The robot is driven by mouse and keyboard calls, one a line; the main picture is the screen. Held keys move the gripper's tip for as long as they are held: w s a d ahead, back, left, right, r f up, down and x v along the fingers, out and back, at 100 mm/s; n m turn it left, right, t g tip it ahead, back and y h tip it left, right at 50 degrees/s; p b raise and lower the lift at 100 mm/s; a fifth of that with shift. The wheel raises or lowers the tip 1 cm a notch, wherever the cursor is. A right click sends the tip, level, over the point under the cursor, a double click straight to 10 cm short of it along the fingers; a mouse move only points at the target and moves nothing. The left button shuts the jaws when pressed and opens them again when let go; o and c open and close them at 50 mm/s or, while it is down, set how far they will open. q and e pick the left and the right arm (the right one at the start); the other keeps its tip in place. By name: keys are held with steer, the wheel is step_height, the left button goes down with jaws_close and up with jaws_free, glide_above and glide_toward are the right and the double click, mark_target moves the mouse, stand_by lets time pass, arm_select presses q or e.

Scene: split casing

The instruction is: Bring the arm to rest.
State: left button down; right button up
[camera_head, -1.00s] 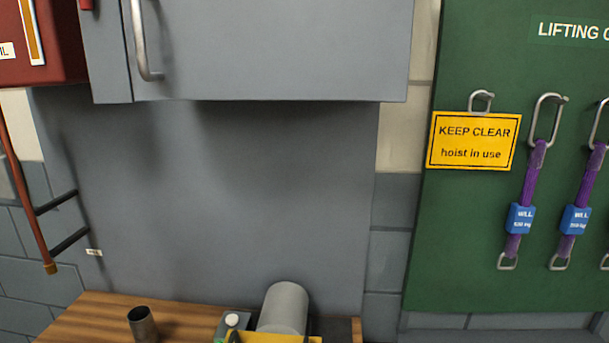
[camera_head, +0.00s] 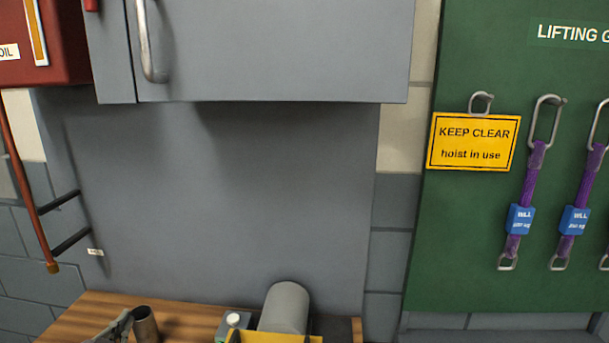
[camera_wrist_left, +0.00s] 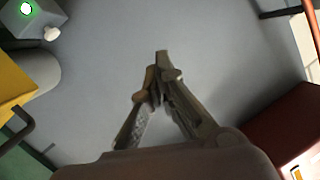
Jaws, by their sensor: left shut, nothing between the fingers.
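My right gripper is in neither view.
A grey cabinet (camera_head: 270,50) hangs above. A red cabinet (camera_head: 50,55) is at left. A green board (camera_head: 470,240) with a yellow sign (camera_head: 473,141) and purple slings (camera_head: 528,190) is at right.

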arm_select(q)
steer(key=s+d+f+n+g, duration=0.1)
steer(key=s+d+f+g, duration=0.2)
steer(key=s+f, duration=0.35)
steer(key=s+d+f+g, duration=0.35)
steer(key=s+f, duration=0.25)
steer(key=f, duration=0.2)
steer(key=s+d+f+g+h, duration=0.2)
steer(key=s+d+f+g, duration=0.15)
steer(key=s, duration=0.45)
steer(key=s+d+f+g+h, duration=0.1)
steer(key=s+d+f+g, duration=0.1)
steer(key=s+d, duration=0.4)
steer(key=s+a+f+g, duration=0.1)
steer(key=s+f, duration=0.1)
steer(key=f, duration=1.2)
steer(key=s+f+g, duration=0.1)
steer(key=s+f, duration=0.1)
steer(key=f, duration=1.2)
steer(key=s+a+f, duration=0.3)
steer(key=s+f, duration=1.1)
steer(key=s, duration=0.1)
steer(key=shift+s+f+g, duration=0.25)
steer(key=shift+f+g, duration=0.15)
